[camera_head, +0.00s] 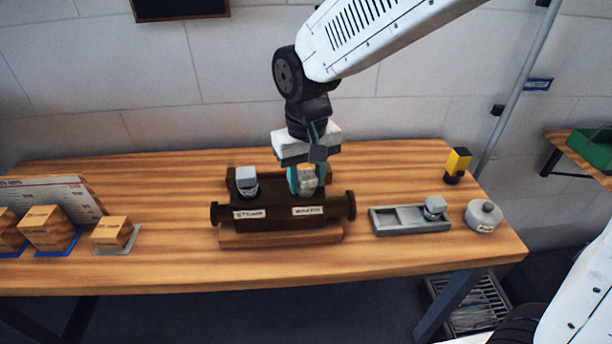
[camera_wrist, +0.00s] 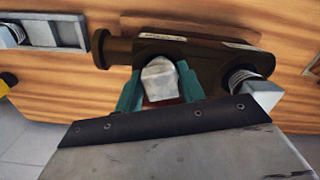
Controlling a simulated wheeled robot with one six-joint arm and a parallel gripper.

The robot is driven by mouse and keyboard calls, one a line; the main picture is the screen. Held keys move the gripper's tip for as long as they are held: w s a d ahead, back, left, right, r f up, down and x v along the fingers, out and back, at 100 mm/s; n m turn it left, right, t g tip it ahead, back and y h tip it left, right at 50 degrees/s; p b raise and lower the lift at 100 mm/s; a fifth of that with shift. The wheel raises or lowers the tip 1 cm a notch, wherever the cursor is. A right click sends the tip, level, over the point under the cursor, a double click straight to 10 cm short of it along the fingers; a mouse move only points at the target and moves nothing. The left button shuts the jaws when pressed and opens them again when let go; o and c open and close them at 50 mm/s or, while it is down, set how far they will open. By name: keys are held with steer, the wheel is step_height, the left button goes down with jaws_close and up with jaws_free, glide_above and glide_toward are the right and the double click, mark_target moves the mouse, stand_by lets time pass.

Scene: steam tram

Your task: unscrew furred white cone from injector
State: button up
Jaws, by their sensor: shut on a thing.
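The dark brown injector (camera_head: 275,212) lies on a wooden block on the table, with two white labels on its front; it also shows in the wrist view (camera_wrist: 205,46). The furred white cone (camera_wrist: 160,79) has a pale, faceted top and sits at the injector's right-hand port in the head view (camera_head: 308,181). My gripper (camera_head: 307,182) points down from above, its teal fingers shut on this cone. In the wrist view, the fingers (camera_wrist: 160,88) stand on both sides of it. A second grey-topped cone (camera_head: 246,180) stands in the left-hand port. The threads under the gripped cone are hidden.
A grey tray (camera_head: 402,222) holds another grey-topped piece (camera_head: 435,205) at its right end. A round grey tin (camera_head: 483,215) and a yellow-black device (camera_head: 457,163) stand farther right. Wooden blocks (camera_head: 48,228) and a printed board (camera_head: 62,192) are at left. Table between is clear.

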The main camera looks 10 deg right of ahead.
steer(key=shift+n, duration=0.3)
steer(key=n, duration=0.3)
steer(key=shift+n, duration=0.3)
steer(key=shift+d+n, duration=0.1)
steer(key=shift+n, duration=0.3)
steer(key=n, duration=0.3)
steer(key=shift+w, duration=0.1)
steer(key=shift+n, duration=0.7)
steer(key=shift+r, duration=0.15)
